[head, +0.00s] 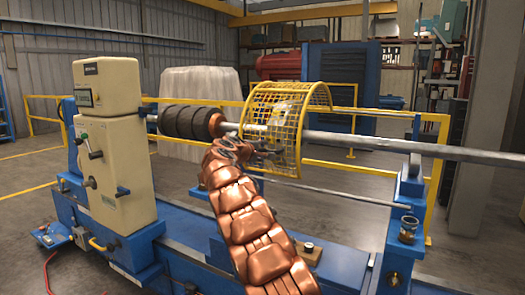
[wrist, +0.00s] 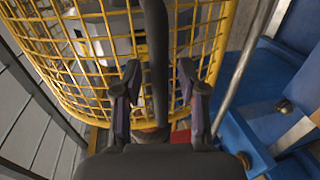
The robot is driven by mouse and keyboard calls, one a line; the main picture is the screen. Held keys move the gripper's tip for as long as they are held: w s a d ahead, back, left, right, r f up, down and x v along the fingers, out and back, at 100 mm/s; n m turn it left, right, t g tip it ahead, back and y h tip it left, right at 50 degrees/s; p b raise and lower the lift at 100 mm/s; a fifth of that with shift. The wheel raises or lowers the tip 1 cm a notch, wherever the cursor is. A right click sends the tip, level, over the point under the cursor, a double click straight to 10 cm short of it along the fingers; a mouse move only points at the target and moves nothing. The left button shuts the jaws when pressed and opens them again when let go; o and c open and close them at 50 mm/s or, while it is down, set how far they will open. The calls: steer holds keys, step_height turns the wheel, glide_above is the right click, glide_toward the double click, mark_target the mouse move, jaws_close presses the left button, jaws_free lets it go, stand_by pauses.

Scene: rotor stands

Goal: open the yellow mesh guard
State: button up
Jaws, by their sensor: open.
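The yellow mesh guard (head: 292,115) is a curved cage around the shaft at the middle of the machine in the head view. In the wrist view its yellow mesh (wrist: 90,45) fills the upper left and centre. My gripper (head: 262,150) is at the lower front of the guard in the head view. In the wrist view my gripper (wrist: 158,85) is open, its two fingers apart in front of the lower part of the mesh and a dark upright bar between them. I cannot tell whether the fingers touch the guard. Part of the guard's lower edge is hidden by my gripper.
The long steel shaft (head: 375,144) runs right from the guard. A cream headstock (head: 115,140) stands at left with a dark rotor (head: 187,121) beside it. The blue machine bed (head: 340,265) lies below, with a blue upright (head: 408,190) at right. Yellow railings (head: 40,125) stand behind.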

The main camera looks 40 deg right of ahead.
jaws_close()
stand_by(0.3)
stand_by(0.4)
